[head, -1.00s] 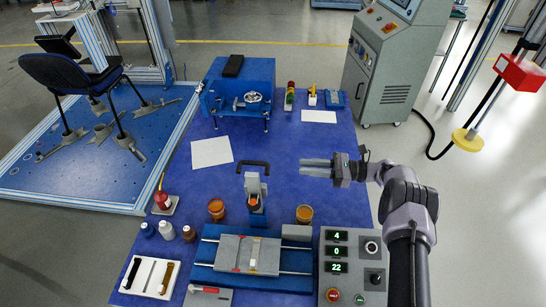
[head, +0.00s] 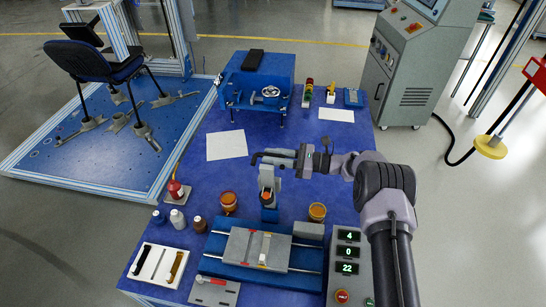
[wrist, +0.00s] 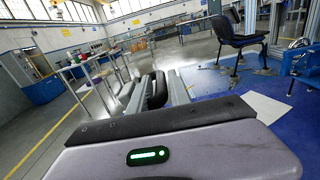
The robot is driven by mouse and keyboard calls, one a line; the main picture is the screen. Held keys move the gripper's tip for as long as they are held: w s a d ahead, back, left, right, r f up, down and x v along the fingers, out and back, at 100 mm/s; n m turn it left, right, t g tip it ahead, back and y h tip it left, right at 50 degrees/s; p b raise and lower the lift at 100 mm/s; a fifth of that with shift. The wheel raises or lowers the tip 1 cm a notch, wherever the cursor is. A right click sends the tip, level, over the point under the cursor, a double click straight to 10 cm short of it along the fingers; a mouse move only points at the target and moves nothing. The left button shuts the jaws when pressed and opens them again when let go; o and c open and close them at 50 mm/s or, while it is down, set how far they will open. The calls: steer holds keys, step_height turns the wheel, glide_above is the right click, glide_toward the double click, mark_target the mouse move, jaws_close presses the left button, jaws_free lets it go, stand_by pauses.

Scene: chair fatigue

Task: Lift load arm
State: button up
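The load arm's black handle (head: 255,158) stands above a small grey and blue stand (head: 268,198) in the middle of the blue table. My gripper (head: 280,157) comes in from the right in the head view, and its fingers lie along the handle. In the wrist view a black bar (wrist: 157,90), which looks like the handle, sits between my two grey fingers (wrist: 158,88). The fingers are close to it on both sides; whether they press on it cannot be told. The handle's right part is hidden by my gripper in the head view.
Amber jars (head: 228,202) and (head: 317,211) stand either side of the stand. A blue slide fixture (head: 262,248) and a control box (head: 348,262) lie in front. A white sheet (head: 227,145) lies behind left; a blue machine (head: 258,80) stands at the back.

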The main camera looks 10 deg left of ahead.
jaws_close()
stand_by(1.4)
